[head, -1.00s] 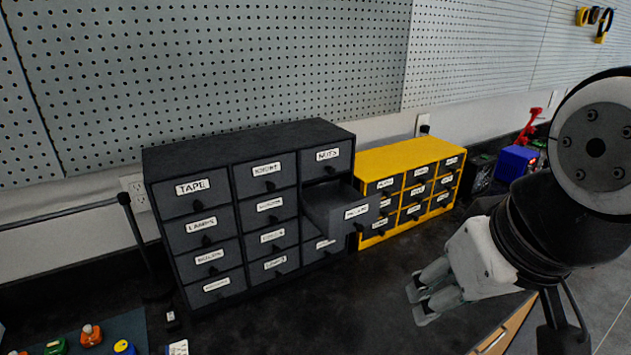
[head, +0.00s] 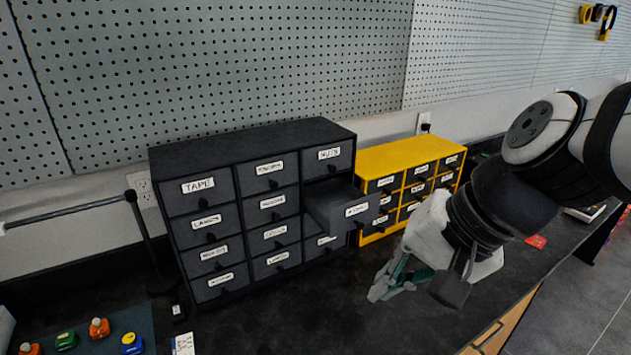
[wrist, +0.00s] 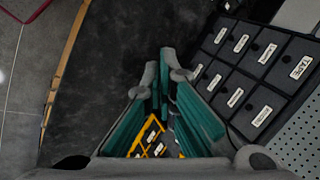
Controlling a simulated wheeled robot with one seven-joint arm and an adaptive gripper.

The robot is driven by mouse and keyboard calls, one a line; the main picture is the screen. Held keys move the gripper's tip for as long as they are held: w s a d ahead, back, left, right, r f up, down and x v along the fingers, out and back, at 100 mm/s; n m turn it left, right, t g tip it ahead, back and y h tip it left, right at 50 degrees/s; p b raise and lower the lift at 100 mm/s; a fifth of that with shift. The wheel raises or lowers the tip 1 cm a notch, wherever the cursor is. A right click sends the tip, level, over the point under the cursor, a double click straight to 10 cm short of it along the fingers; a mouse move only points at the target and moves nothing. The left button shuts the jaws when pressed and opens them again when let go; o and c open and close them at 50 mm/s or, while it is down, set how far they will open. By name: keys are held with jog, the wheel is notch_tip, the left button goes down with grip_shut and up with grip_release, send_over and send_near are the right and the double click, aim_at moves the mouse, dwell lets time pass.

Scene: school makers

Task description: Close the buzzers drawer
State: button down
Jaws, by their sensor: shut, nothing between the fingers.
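A dark drawer cabinet (head: 250,138) stands on the bench against the wall. In its right column, the second drawer from the top is pulled out (head: 350,212). Its front label is too blurred to read surely. The other drawers of this cabinet look shut. My gripper (head: 380,290) is shut and empty, to the right of and below the open drawer, in front of the cabinet and apart from it. In the wrist view my gripper (wrist: 165,75) points across the bench, with the dark cabinet (wrist: 250,75) at the right; the open drawer is not clearly visible there.
A yellow drawer cabinet (head: 400,152) stands right of the dark one, close to the open drawer. A thin black stand (head: 143,235) is at the left. Small colored bottles (head: 98,328) stand on a mat at front left.

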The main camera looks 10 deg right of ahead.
jog(key=w+d+f+m+t+y+p, duration=0.1)
jog(key=w+d+m+t+y+p, duration=0.15)
jog(key=w+m, duration=0.85)
jog(key=w+d+f+m+t+h+p, duration=0.1)
jog(key=w+d+f+m+t+h, duration=0.2)
jog(key=d+f+m, duration=0.55)
jog(key=w+a+f+m, duration=0.3)
jog(key=w+a+m, duration=0.1)
jog(key=w, duration=0.6)
jog(key=shift+a+f, duration=0.2)
jog(key=shift+f, duration=0.15)
jog(key=shift+m, duration=0.25)
